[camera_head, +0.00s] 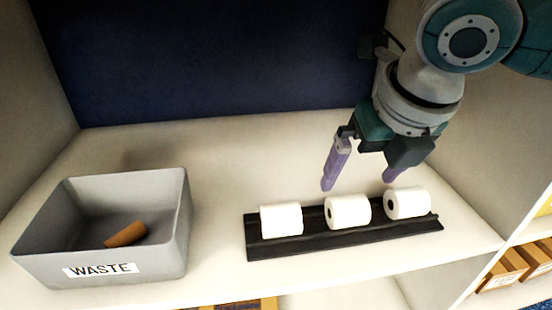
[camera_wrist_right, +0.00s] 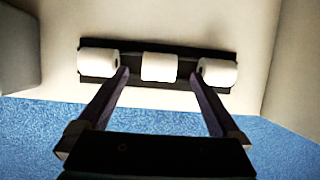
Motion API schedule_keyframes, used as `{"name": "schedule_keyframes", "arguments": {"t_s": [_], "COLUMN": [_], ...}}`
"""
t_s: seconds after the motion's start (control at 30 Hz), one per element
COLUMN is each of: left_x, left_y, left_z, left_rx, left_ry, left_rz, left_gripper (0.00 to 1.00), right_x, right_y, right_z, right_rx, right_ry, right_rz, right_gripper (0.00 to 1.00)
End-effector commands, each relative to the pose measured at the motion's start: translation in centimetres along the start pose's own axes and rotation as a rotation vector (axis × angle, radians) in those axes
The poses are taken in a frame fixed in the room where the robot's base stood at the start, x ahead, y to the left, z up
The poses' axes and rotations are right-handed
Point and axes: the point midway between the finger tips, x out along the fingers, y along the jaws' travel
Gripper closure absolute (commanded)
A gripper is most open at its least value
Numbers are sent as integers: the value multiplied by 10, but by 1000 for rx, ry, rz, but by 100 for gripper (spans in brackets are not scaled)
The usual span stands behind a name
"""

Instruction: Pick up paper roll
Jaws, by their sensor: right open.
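Three white paper rolls lie in a row on a black rack: the left roll (camera_head: 281,219), the middle roll (camera_head: 347,212) and the right roll (camera_head: 407,203). The black rack (camera_head: 345,240) rests on the shelf. My right gripper (camera_head: 360,183) is open and empty, its purple fingers pointing down above and behind the rack. In the right wrist view, the middle roll (camera_wrist_right: 159,67) shows between the fingertips (camera_wrist_right: 159,74). The left roll (camera_wrist_right: 98,61) and right roll (camera_wrist_right: 217,72) show outside them. No contact with a roll is visible. My left gripper is not in view.
A grey bin labelled WASTE (camera_head: 150,240) stands on the shelf at the left, with a brown cardboard tube (camera_head: 125,235) inside. A shelf side wall (camera_head: 480,170) bounds the right. The white shelf (camera_head: 225,160) is clear behind the rack. Brown boxes (camera_head: 505,268) sit lower right.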

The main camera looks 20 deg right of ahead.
Motion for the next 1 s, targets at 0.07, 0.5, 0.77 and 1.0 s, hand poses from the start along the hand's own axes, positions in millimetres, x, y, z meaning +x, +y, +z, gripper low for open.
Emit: {"name": "schedule_keyframes", "arguments": {"t_s": [0.07,0.5,0.77,1.0], "left_x": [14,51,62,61], "left_y": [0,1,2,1], "left_z": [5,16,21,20], "left_rx": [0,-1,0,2], "left_ry": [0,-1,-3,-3], "left_rz": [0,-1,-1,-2], "left_gripper": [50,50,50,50], "right_x": [19,64,81,80], "right_y": [0,0,-1,-1], "right_z": [-3,-14,-12,-12], "right_rx": [4,4,3,3], "right_ry": [1,0,-2,-2], "right_rz": [1,2,2,2], "right_gripper": [0,0,0,14]}}
